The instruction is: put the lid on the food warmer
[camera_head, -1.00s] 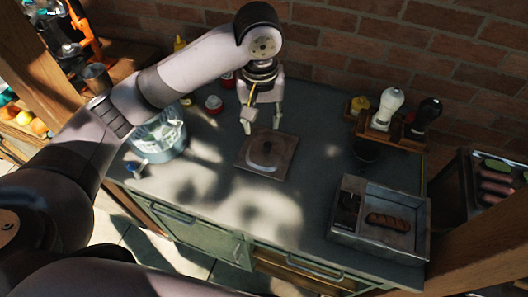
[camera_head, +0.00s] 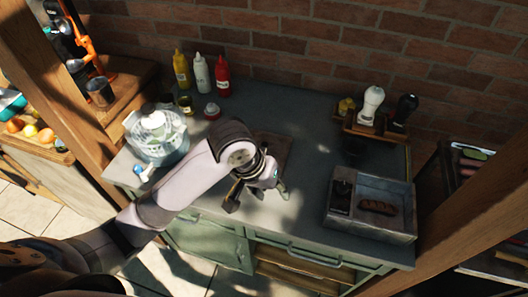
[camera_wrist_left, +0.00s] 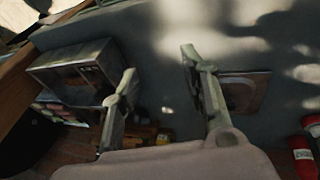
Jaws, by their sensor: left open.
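The food warmer (camera_head: 368,231) is a grey metal box on the right of the counter, open on top, with a sausage-like brown item inside. In the left wrist view the food warmer (camera_wrist_left: 85,55) is at the left. The lid (camera_head: 280,150) is a flat brownish square plate lying on the counter, partly hidden by my left arm. It also shows at the right in the left wrist view (camera_wrist_left: 262,85), beyond one finger. My left gripper (camera_head: 258,198) is open and empty, near the counter's front, in front of the lid. Its spread fingers show in the wrist view (camera_wrist_left: 158,70).
A salad spinner-like bowl (camera_head: 160,148) stands at the left. Yellow, white and red bottles (camera_head: 202,73) stand at the back. A wooden rack (camera_head: 375,128) with white and black shakers is behind the food warmer. Counter between lid and warmer is clear.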

